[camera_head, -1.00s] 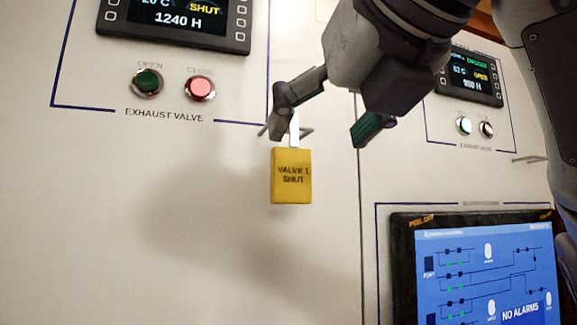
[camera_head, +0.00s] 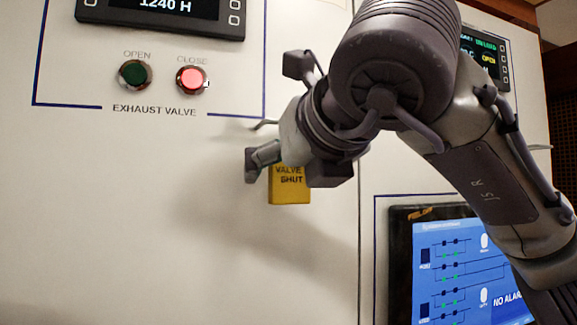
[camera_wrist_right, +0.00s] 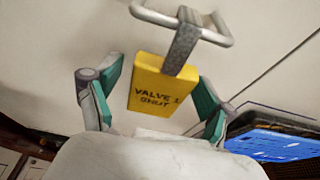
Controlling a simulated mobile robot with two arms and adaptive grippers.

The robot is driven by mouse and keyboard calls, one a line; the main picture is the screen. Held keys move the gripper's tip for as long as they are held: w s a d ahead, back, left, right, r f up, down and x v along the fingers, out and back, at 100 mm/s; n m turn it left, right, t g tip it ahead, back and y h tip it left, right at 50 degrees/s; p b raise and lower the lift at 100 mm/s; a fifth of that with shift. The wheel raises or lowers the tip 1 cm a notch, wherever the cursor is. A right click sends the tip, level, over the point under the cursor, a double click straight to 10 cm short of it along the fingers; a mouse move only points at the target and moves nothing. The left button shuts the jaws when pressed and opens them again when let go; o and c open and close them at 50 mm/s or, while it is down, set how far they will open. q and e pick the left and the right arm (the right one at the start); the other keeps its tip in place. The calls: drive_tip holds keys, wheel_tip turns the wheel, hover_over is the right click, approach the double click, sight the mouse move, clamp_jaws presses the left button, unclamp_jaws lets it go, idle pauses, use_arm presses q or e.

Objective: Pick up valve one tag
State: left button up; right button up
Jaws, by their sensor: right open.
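The yellow valve 1 tag (camera_head: 289,187), marked "VALVE 1 SHUT", hangs against the white panel. In the right wrist view the tag (camera_wrist_right: 160,84) hangs by a grey strap (camera_wrist_right: 183,42) from a metal bar handle (camera_wrist_right: 160,18). My right gripper (camera_wrist_right: 154,98) is open, with one green-padded finger on each side of the tag and visible gaps between pads and tag. In the head view my right gripper (camera_head: 275,160) covers the tag's top and the strap. My left gripper is not in view.
Open and close buttons (camera_head: 192,80) of the exhaust valve sit on the panel at upper left. A blue screen (camera_head: 460,270) is at lower right, behind my right arm. The panel left of the tag is clear.

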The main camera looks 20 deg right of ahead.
drive_tip(key=shift+s+r, duration=0.1)
drive_tip(key=shift+s, duration=0.1)
drive_tip(key=c, duration=1.3)
drive_tip(key=shift+o, duration=0.2)
